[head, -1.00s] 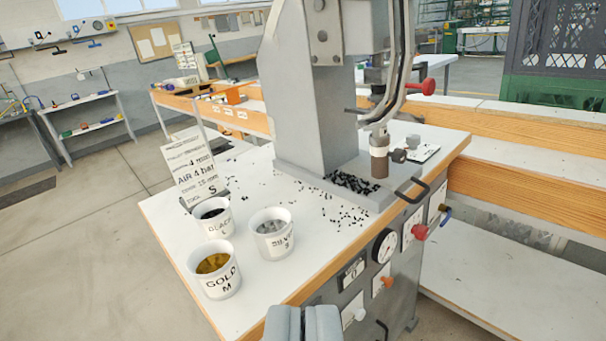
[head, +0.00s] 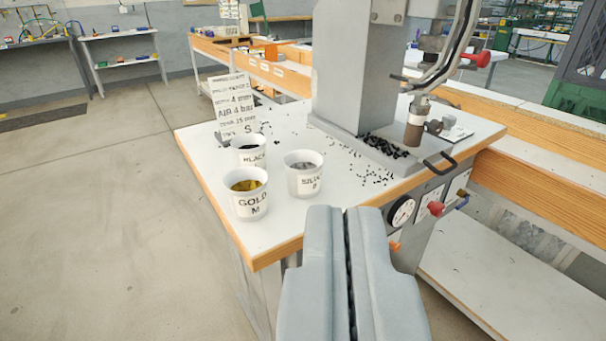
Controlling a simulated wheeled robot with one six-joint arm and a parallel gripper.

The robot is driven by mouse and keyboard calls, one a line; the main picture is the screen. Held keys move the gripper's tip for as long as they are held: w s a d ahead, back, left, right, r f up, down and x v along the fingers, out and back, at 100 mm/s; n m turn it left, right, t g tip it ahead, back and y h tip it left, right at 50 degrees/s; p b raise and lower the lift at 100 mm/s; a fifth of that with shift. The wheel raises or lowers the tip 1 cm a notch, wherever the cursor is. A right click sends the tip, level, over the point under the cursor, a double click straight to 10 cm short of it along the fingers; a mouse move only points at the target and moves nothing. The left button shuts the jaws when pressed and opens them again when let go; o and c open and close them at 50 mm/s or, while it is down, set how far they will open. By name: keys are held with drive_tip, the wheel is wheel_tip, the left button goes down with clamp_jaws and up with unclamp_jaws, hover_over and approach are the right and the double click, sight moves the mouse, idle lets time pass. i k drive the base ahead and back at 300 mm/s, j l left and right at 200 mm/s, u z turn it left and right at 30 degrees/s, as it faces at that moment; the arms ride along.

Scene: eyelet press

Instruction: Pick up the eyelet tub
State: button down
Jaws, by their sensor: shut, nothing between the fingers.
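Three white tubs stand upright on the press table (head: 275,225), left of the press. The tub labelled GOLD M (head: 248,205) is nearest the front edge and holds gold eyelets. The tub labelled SILVER (head: 305,184) stands to its right with grey eyelets. The tub labelled BLACK (head: 252,158) stands behind them; its contents are dark. My gripper (head: 341,212) is at the bottom of the head view, its two grey fingers shut with nothing held. It is in front of the table and apart from all the tubs.
The grey press (head: 352,70) stands on the table with black eyelets (head: 385,150) scattered at its base. A settings sign (head: 235,105) stands behind the tubs. A gauge (head: 402,211) and knobs are on the front. Open floor (head: 110,220) lies to the left.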

sight(304, 168)
drive_tip(key=k+j+z, duration=0.1)
drive_tip(key=j+z, duration=0.15)
drive_tip(key=j, duration=0.15)
drive_tip(key=k+j+z, duration=0.1)
drive_tip(key=j+z, duration=0.15)
drive_tip(key=j, duration=0.15)
drive_tip(key=k+j+z, duration=0.2)
drive_tip(key=j, duration=0.15)
